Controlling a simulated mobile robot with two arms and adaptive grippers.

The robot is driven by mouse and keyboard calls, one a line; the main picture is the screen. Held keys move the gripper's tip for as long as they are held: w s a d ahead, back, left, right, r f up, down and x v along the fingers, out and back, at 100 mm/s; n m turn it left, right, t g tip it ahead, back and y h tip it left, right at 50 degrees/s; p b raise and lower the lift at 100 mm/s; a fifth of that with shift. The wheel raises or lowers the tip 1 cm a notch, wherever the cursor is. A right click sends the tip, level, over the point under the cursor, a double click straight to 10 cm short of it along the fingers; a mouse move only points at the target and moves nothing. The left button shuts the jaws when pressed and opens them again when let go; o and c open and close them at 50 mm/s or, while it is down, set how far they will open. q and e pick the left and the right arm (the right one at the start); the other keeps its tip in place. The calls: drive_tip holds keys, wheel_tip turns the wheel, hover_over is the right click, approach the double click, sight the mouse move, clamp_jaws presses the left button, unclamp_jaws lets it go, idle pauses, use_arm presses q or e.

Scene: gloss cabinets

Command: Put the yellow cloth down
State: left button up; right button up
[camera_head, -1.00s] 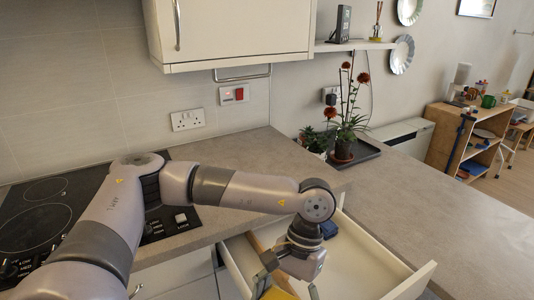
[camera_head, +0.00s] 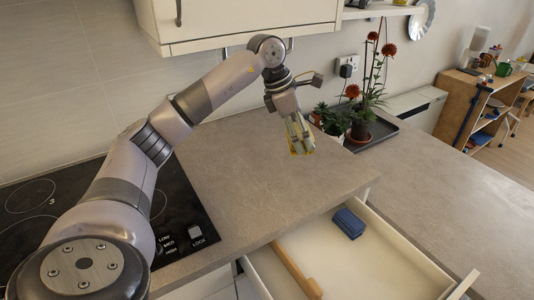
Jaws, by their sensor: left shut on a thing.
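The yellow cloth (camera_head: 309,150) is a small piece of yellow between the fingers of my left gripper (camera_head: 300,138). The gripper is shut on it and points down above the worktop (camera_head: 265,160), near the potted plants. The fingers hide most of the cloth. I cannot tell whether the cloth touches the worktop. My right gripper is not in view.
An open drawer (camera_head: 385,260) below the worktop holds a blue block (camera_head: 348,223) and a wooden bar (camera_head: 297,271). Potted plants (camera_head: 362,125) stand right of the gripper. A wall cabinet (camera_head: 235,22) hangs above. The hob (camera_head: 180,215) lies left. The middle worktop is clear.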

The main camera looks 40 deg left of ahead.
use_arm(q)
drive_tip(key=a+r+n+t+y, duration=0.1)
drive_tip(key=a+r+n+y, duration=0.35)
drive_tip(key=a+n, duration=0.6)
drive_tip(key=p, duration=0.3)
hover_over(271, 167)
drive_tip(key=s, duration=0.2)
drive_tip(key=shift+m+h, duration=0.25)
drive_tip(key=shift+h, duration=0.2)
drive_tip(key=f, duration=1.4)
drive_tip(key=shift+w+f, duration=0.15)
drive_tip(key=shift+w, duration=0.1)
wheel_tip(271, 167, down, 5)
drive_tip(key=shift+r, duration=0.1)
drive_tip(key=shift+w+f, duration=0.1)
drive_tip(key=shift+f, duration=0.25)
drive_tip(key=shift+f, duration=0.1)
drive_tip(key=o, duration=1)
drive_tip(key=shift+o, duration=0.2)
